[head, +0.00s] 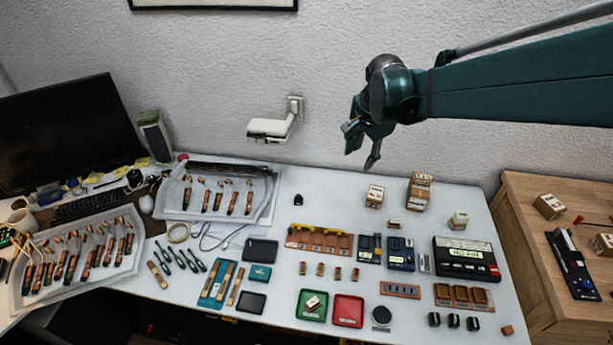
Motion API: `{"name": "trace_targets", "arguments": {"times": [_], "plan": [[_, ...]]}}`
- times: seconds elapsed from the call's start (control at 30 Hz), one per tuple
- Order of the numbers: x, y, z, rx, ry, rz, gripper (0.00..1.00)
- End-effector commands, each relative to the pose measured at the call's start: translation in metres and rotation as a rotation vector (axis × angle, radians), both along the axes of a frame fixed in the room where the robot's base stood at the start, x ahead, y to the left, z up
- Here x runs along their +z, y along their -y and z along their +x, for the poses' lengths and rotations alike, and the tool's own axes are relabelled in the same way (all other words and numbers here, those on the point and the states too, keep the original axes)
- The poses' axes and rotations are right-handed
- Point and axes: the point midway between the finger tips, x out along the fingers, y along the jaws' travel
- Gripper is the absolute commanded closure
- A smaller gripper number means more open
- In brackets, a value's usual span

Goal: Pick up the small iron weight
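A small dark weight-like piece (298,200) stands alone on the white table, left of centre near the back; it looks like the small iron weight. Several black cylinders (453,321) stand in a row at the front right; at this size I cannot tell whether they are iron weights too. My gripper (361,158) hangs in the air above the back of the table, to the right of and higher than the lone dark piece. Its two fingers point down and look apart, with nothing visible between them.
Wooden blocks (374,196) stand on the back right of the table (335,215). A green tray (313,306) and a red tray (348,311) lie at the front. A white wall bracket (270,128) juts out behind. The table around the lone dark piece is clear.

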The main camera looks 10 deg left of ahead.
Motion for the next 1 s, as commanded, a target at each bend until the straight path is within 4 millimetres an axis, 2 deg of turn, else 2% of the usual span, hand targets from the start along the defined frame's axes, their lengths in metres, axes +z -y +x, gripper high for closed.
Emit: {"name": "trace_targets", "arguments": {"times": [0.4, 0.67, 1.0], "plan": [[-0.058, -0.056, 0.051, -0.156, -0.079, 0.027, 0.61], [-0.1, -0.091, 0.076, -0.258, -0.128, 0.036, 0.61], [-0.163, -0.139, 0.101, -0.391, -0.185, 0.037, 0.61]]}}
